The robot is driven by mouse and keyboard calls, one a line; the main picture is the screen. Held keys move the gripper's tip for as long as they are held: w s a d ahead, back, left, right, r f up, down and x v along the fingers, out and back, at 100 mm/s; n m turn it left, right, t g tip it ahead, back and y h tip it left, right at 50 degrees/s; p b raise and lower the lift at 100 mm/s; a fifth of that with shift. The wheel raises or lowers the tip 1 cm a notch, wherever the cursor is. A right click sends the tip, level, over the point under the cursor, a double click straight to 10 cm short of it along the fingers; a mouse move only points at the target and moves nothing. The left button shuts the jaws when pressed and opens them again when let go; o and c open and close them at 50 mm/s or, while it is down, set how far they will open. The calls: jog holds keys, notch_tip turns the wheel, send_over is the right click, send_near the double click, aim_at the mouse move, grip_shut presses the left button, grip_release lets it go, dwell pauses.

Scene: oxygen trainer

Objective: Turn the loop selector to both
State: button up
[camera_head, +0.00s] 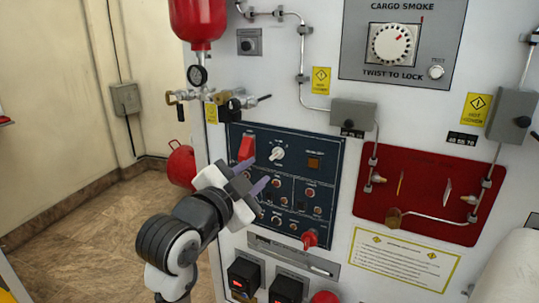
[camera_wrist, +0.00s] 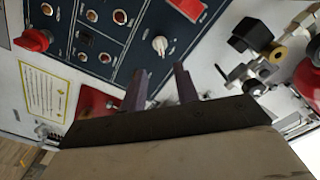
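A dark blue control panel (camera_head: 325,185) is on the white wall. A white rotary knob (camera_head: 277,154), which looks like the loop selector, is in its upper part; its label is too small to read. The knob also shows in the wrist view (camera_wrist: 160,44), beyond my fingertips and roughly in line with the gap between them. My gripper (camera_head: 257,176) is open and empty, in front of the panel, to the lower left of the knob and apart from it. In the wrist view, its two fingers (camera_wrist: 161,82) stand apart.
A red switch cover (camera_head: 247,148) is left of the knob, and an amber square (camera_head: 314,163) is right of it. Several small knobs fill the lower panel, with a red knob (camera_head: 310,240) at its lower right.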

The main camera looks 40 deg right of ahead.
aim_at(275, 156)
jog(key=p+x, duration=0.1)
jog(key=x, duration=0.7)
jog(key=shift+w+d+p, duration=0.1)
jog(key=shift+w+p, duration=0.05)
jog(key=shift+p, duration=0.2)
grip_shut()
